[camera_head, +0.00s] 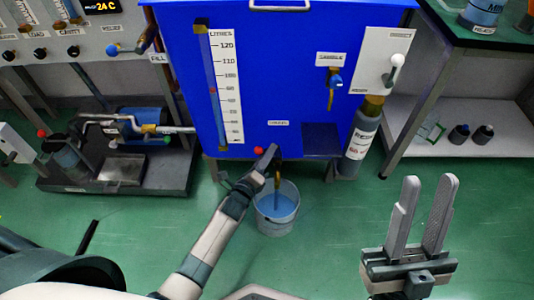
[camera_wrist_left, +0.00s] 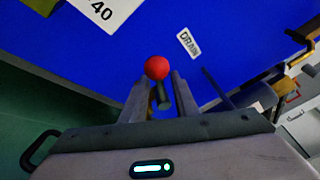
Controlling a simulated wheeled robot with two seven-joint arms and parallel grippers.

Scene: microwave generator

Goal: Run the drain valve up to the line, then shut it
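The drain valve shows as a red ball knob (camera_head: 259,150) on a dark stem, low on the front of the blue tank (camera_head: 180,60), near a DRAIN label (camera_wrist_left: 188,43). My left gripper (camera_head: 271,150) is at the knob. In the left wrist view the red knob (camera_wrist_left: 157,68) lies between the two fingertips, with gaps showing; contact cannot be told. A brownish spout (camera_head: 277,178) hangs over a bucket (camera_head: 277,229) holding blue liquid. The litres gauge (camera_head: 228,75) has a small red mark near 90. My right gripper (camera_head: 427,182) is open and empty at the right.
A pump unit (camera_head: 140,122) stands on a dark base at the left. A grey cylinder (camera_head: 360,138) stands right of the spout. A sample tap (camera_head: 335,80) is on the tank front. A green-topped bench (camera_head: 440,30) with a lower shelf is at the right.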

